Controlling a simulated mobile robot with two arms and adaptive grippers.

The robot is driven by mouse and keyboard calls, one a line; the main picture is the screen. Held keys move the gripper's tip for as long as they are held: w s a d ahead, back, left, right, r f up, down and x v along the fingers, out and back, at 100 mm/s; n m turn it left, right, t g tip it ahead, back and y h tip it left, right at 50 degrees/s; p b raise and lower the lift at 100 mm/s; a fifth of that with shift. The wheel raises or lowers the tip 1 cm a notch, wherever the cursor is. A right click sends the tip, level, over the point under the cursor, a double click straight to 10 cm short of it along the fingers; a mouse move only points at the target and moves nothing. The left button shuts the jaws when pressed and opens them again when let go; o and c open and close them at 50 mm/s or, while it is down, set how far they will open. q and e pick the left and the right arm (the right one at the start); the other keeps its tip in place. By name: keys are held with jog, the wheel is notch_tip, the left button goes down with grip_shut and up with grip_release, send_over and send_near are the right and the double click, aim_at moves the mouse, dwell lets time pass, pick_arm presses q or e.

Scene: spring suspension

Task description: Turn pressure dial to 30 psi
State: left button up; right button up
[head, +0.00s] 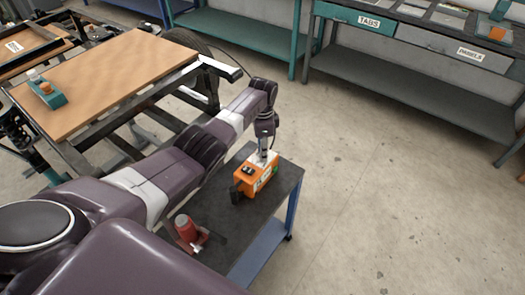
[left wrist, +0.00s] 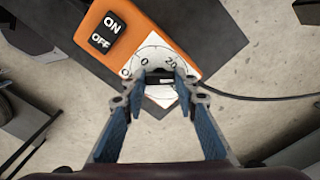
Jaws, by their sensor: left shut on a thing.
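An orange box (head: 256,178) stands on the dark top of a small cart (head: 285,184). In the left wrist view the orange box (left wrist: 85,35) carries black ON and OFF buttons (left wrist: 107,33) and a white dial face (left wrist: 155,50) with printed numbers, of which 0 and 20 show. My left gripper (left wrist: 161,78) reaches down over the dial face, its fingers shut on the dark pressure dial (left wrist: 160,76). The fingers hide most of the dial, and I cannot read its setting. In the head view my left gripper (head: 263,154) is above the box. My right gripper is not in view.
A red bottle jack (head: 187,228) stands at the cart's near left. A wooden board (head: 110,75) on a metal frame bears a teal and orange item (head: 46,93). Teal benches (head: 250,38) line the back. The floor (head: 400,180) right of the cart is clear.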

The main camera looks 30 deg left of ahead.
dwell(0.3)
pick_arm(q)
jog(key=o, duration=1.2)
jog(key=shift+c, duration=0.2)
jog(key=shift+r, duration=0.1)
notch_tip(320, 180, up, 12)
